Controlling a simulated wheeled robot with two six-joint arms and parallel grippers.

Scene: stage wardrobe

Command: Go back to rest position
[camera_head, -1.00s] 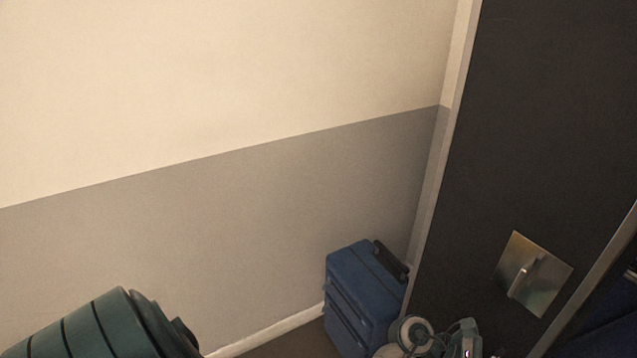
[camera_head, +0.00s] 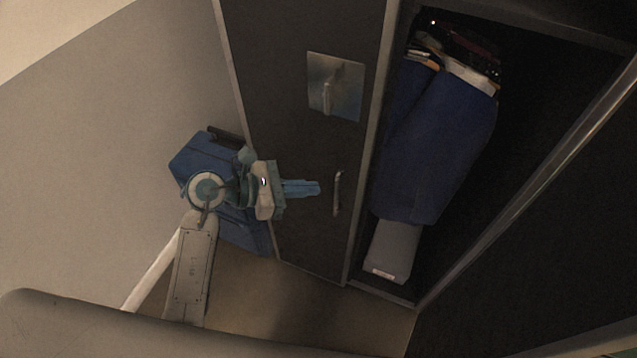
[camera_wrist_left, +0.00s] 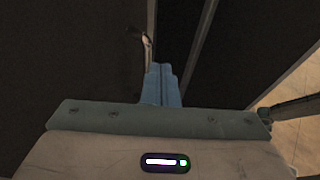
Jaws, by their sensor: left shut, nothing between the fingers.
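My left gripper (camera_head: 316,188) is in the middle of the head view, its arm coming up from the lower left. Its blue fingers are together with nothing between them. They point right toward the bar handle (camera_head: 338,193) on the dark wardrobe door (camera_head: 290,140), with a small gap between them in the picture. In the left wrist view the shut fingers (camera_wrist_left: 161,80) point up the picture, and the handle (camera_wrist_left: 147,50) shows just beyond them. My right gripper is not in view.
The wardrobe stands open at right, with dark blue clothes (camera_head: 440,140) hanging above a grey box (camera_head: 394,250). A blue suitcase (camera_head: 243,230) stands behind my left arm by the wall. A metal plate with a latch (camera_head: 335,86) is on the door. Bare floor (camera_head: 300,305) shows below.

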